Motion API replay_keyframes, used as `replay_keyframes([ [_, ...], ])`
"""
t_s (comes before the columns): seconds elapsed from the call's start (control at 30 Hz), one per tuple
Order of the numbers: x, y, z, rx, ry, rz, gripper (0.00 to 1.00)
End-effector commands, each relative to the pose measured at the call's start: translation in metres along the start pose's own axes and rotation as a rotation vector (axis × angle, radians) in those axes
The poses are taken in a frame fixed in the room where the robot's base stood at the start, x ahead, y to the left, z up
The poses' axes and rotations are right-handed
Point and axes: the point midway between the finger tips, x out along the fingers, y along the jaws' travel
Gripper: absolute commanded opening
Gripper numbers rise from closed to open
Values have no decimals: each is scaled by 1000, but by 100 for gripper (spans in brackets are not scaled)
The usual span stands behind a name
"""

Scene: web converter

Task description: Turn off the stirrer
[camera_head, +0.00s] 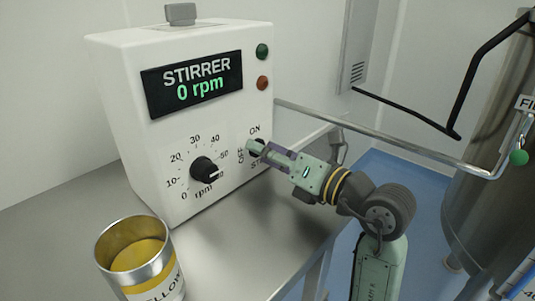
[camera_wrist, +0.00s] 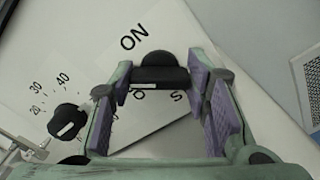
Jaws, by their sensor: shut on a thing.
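The white stirrer box (camera_head: 110,85) stands on the bench. Its display (camera_head: 190,84) reads "STIRRER 0 rpm". A black selector switch (camera_wrist: 160,72) sits low on the right of the panel, with ON, OFF and a partly hidden label starting "ST" around it. My gripper (camera_head: 256,149) reaches in from the right at the panel. In the wrist view its two purple-padded fingers stand on both sides of the switch, and it is shut on it. In the head view the fingers hide most of the switch, and its exact setting is hard to tell.
The black rpm knob (camera_head: 203,169) is left of the switch. A green button (camera_head: 262,51) and a red button (camera_head: 263,83) are above it. An open can (camera_head: 168,282) with yellow contents stands front left. A metal rail (camera_head: 390,139) runs behind my arm; a steel vessel (camera_head: 490,210) is at right.

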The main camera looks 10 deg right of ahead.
Motion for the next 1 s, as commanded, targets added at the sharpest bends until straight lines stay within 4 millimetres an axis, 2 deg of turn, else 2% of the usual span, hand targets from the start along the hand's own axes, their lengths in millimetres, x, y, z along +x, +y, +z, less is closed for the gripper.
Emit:
replay_keyframes([
  [0.7, 0, -2, -4, -517, -1, 0, 15],
  [1.0, 0, -1, -2, -654, 0, -1, 15],
])
